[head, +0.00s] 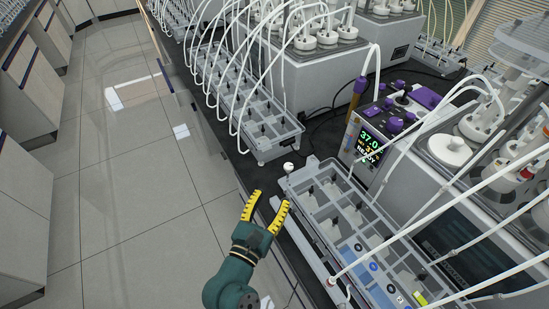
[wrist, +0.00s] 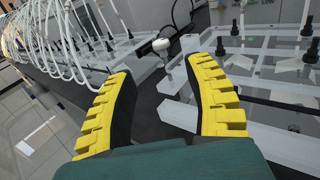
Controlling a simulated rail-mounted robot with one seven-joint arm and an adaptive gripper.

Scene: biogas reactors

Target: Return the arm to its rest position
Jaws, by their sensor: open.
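My gripper (head: 265,211) has yellow, ridged fingers on a dark green wrist. In the head view it hangs at the bench's front edge, left of the near grey rack. The fingers are apart with nothing between them. In the wrist view the gripper (wrist: 165,105) is also open and empty. A small white knob or valve (head: 288,167) stands beyond the fingertips, between the two racks. It also shows in the wrist view (wrist: 161,45), above the gap between the fingers, apart from them.
The near grey rack (head: 322,222) lies right of my gripper. A far rack (head: 262,140) with many white tubes is ahead. A control unit (head: 369,143) with a lit display and purple knobs stands to the right. The tiled aisle floor (head: 130,200) at left is clear.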

